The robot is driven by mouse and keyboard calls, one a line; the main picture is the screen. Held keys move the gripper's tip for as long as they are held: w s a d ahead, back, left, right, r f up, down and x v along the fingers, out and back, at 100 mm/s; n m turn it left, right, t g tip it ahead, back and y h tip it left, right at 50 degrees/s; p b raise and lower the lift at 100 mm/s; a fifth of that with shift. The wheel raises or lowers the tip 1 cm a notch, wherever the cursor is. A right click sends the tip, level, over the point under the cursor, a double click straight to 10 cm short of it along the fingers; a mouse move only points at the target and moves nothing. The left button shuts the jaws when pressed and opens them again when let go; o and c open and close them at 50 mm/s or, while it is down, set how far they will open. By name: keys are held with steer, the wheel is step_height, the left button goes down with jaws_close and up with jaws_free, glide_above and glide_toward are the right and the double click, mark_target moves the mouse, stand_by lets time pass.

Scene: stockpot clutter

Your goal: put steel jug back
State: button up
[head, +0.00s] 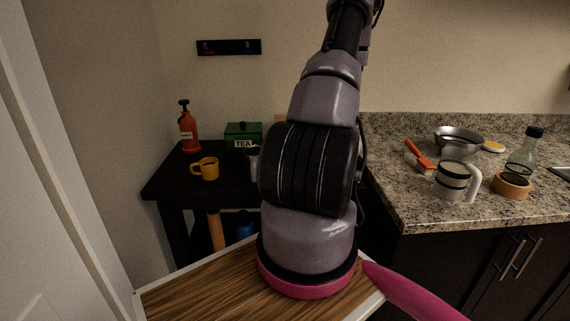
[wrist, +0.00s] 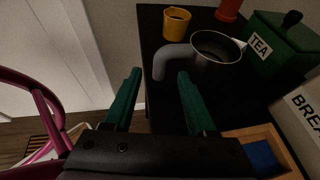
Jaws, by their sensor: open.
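A steel jug (wrist: 216,47) with a thick grey handle (wrist: 166,60) stands on the dark side table, its open mouth visible in the wrist view. In the head view only a sliver of it (head: 253,163) shows beside my arm. My gripper (wrist: 159,74) is open and empty, with green fingers. In the wrist view the handle appears between and just beyond the fingertips; I cannot tell whether they touch it. My arm hides the gripper in the head view.
A yellow mug (wrist: 177,25), a green tea box (wrist: 282,40) and a bread box (wrist: 305,110) crowd the jug. A red-orange bottle (head: 189,130) stands behind. The right counter (head: 410,205) holds a banded jug (head: 451,181), a steel bowl (head: 458,141) and a glass bottle (head: 521,158).

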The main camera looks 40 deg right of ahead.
steer(key=v, duration=0.5)
steer(key=a+r+n+g+h, duration=0.2)
steer(key=a+r+n+g, duration=0.5)
steer(key=a+r+n, duration=0.85)
steer(key=s+a+r+n+t+h, duration=0.2)
steer(key=s+a+r+n, duration=0.1)
steer(key=r, duration=0.5)
steer(key=s+a+r+n+t+h, duration=0.2)
steer(key=s+a+r+n+h, duration=0.1)
steer(key=r, duration=0.6)
steer(key=shift+s+a+n+t, duration=0.3)
steer(key=shift+a+n, duration=0.35)
steer(key=shift+a, duration=0.2)
steer(key=shift+w, duration=0.1)
